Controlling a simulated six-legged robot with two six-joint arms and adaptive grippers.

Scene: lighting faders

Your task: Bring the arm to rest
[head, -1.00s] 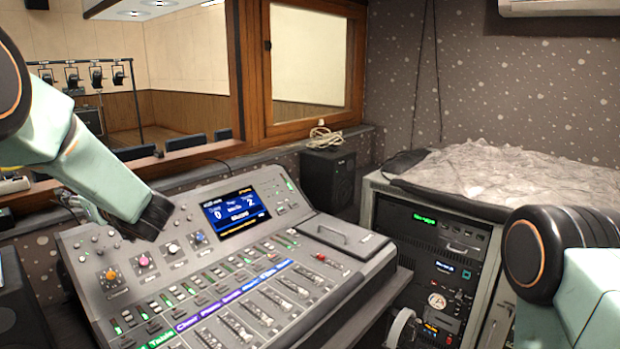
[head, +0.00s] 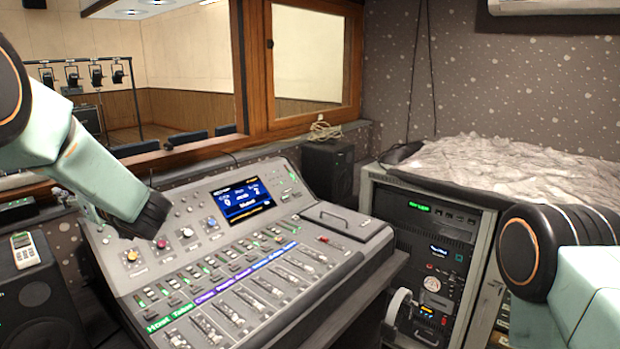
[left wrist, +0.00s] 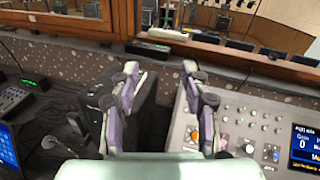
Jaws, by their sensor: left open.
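My left arm (head: 85,165) comes in from the left in the head view, bent down, its dark wrist joint in front of the mixing console's (head: 330,262) left part. In the left wrist view my left gripper (left wrist: 162,78) is open, with its two fingers apart and nothing between them. One finger is over a dark speaker, the other over the console's left edge; I cannot tell the height. My right arm (head: 575,275) shows at the lower right in the head view; its gripper is out of view.
The console has a lit screen (head: 241,199), knobs and several faders. An equipment rack (head: 428,262) stands to its right, with a crumpled grey cover (head: 510,168) on top. A speaker (head: 40,300) with a handheld device (head: 25,250) stands at the left. A wood-framed window is behind.

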